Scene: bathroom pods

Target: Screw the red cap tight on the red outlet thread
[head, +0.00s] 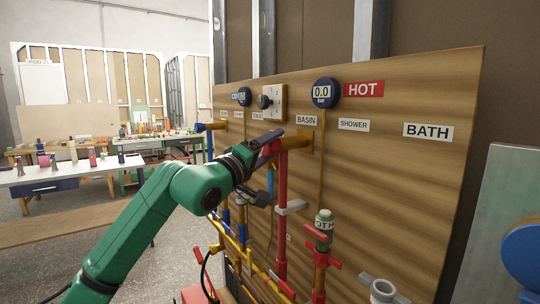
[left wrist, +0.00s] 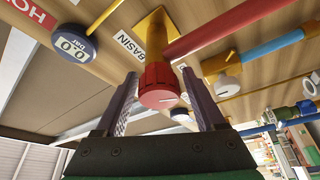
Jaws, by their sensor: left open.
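The red cap (left wrist: 160,86) is ribbed, with a pale line on its face. In the left wrist view it sits at the end of the red outlet, in front of the brass fitting (left wrist: 153,30) by the BASIN label. The cap hides the thread, so I cannot tell how tight it is. My left gripper (left wrist: 160,76) is open, with one finger on each side of the cap and no clear contact. In the head view my left gripper (head: 268,143) is at the top of the red pipe (head: 282,220) and hides the cap. My right gripper is out of view.
The wooden panel (head: 400,180) carries gauges, labels and pipes. A workbench (head: 70,175) is at the left.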

